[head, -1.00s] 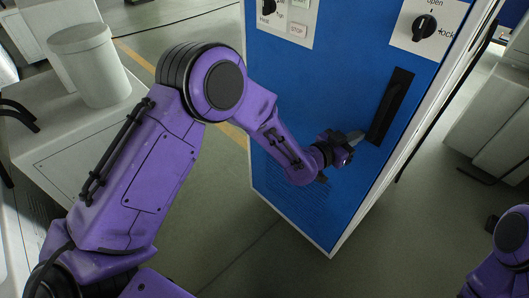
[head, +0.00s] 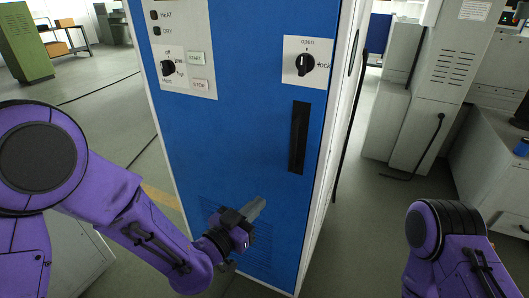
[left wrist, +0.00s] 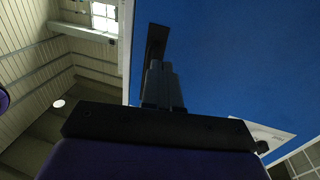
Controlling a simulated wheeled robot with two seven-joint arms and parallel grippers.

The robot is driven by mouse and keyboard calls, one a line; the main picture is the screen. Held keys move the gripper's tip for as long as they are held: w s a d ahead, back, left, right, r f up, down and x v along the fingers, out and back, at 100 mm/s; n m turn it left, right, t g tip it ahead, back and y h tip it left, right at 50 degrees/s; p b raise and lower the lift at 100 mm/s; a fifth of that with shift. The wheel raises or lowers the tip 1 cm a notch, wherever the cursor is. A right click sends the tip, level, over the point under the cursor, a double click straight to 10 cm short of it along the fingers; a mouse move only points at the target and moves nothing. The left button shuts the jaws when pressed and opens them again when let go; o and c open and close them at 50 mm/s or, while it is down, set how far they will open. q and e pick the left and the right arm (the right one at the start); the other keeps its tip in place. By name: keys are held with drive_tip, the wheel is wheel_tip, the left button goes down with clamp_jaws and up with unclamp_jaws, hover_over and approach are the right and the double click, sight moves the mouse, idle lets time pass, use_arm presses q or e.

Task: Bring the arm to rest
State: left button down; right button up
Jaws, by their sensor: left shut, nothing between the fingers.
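My left gripper (head: 257,207) is in front of the lower part of a blue cabinet door (head: 235,130), below and left of its black handle (head: 299,137). Its fingers are together with nothing between them. In the left wrist view the shut fingers (left wrist: 162,84) point up across the blue door, and the dark handle (left wrist: 157,42) shows beyond their tips. I cannot tell exactly how far the fingers are from the door. My right arm (head: 445,240) shows at the lower right; its gripper is out of the picture.
A lock knob (head: 305,63) marked open and lock is above the handle. A panel (head: 184,70) with a knob and START and STOP labels is at the upper left of the door. Grey machines (head: 440,90) stand at the right. Bare floor (head: 345,235) lies between.

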use_arm(q)
drive_tip(key=s+a+f+n+g+y, duration=0.2)
drive_tip(key=s+a+f+n+y, duration=0.25)
drive_tip(key=a+f, duration=0.45)
drive_tip(key=s+a+f+n+g+y, duration=0.3)
drive_tip(key=a+f+n+y, duration=0.25)
drive_tip(key=f, duration=0.55)
drive_tip(key=s+a+f+n+g+y, duration=0.1)
drive_tip(key=s+a+f+g, duration=0.2)
drive_tip(key=s, duration=0.7)
drive_tip(key=s+a+f+n+g+y, duration=0.2)
drive_tip(key=s+a+f+g, duration=0.1)
drive_tip(key=s+a+f, duration=0.4)
drive_tip(key=s+f, duration=0.2)
drive_tip(key=s, duration=0.2)
drive_tip(key=shift+s+a+n+g, duration=0.15)
drive_tip(key=shift+a+n+g, duration=0.15)
drive_tip(key=shift+g, duration=0.1)
